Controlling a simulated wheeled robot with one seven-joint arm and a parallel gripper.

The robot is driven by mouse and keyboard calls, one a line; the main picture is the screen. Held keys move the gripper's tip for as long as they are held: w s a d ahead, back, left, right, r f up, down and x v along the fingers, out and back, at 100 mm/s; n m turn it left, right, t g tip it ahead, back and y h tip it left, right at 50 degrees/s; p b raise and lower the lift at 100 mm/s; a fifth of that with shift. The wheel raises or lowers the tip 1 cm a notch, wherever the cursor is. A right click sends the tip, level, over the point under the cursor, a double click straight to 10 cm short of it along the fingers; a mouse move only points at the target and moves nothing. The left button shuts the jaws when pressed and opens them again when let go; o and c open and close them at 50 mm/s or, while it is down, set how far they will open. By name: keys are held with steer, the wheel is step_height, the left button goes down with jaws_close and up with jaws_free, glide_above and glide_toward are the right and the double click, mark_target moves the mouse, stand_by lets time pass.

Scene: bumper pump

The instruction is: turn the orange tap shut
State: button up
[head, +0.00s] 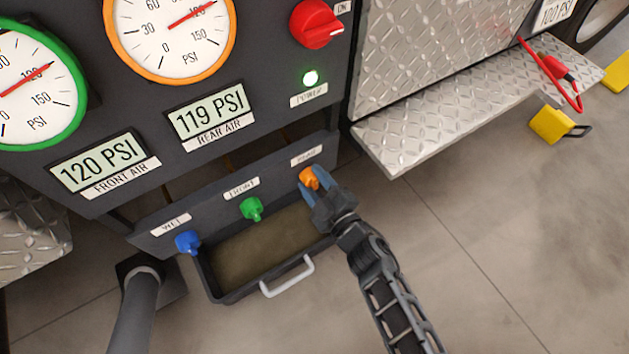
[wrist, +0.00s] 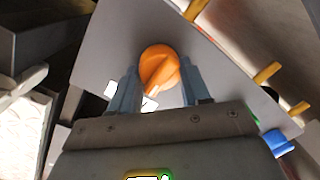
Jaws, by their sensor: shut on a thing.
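The orange tap (head: 309,178) is on the right end of the lower panel, under the label "REAR". In the wrist view the orange tap (wrist: 159,68) shows as a round knob with a raised ridge, between the two blue-grey fingers. My gripper (head: 318,188) reaches it from the lower right, and its fingers cover part of the tap. In the wrist view my gripper (wrist: 160,84) is shut on the tap, one finger on each side. The label beside the tap is partly hidden there.
A green tap (head: 251,208) and a blue tap (head: 187,242) sit left on the same panel. A tray (head: 226,297) with a pale handle (head: 287,278) is below. A diamond-plate step (head: 440,120) juts out at right. Gauges read 120 PSI and 119 PSI.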

steer(key=o, duration=1.1)
steer(key=shift+c, duration=0.2)
steer(key=p+v, duration=0.3)
steer(key=v, duration=0.4)
steer(key=shift+s+d, duration=0.25)
steer(key=shift+s, duration=0.1)
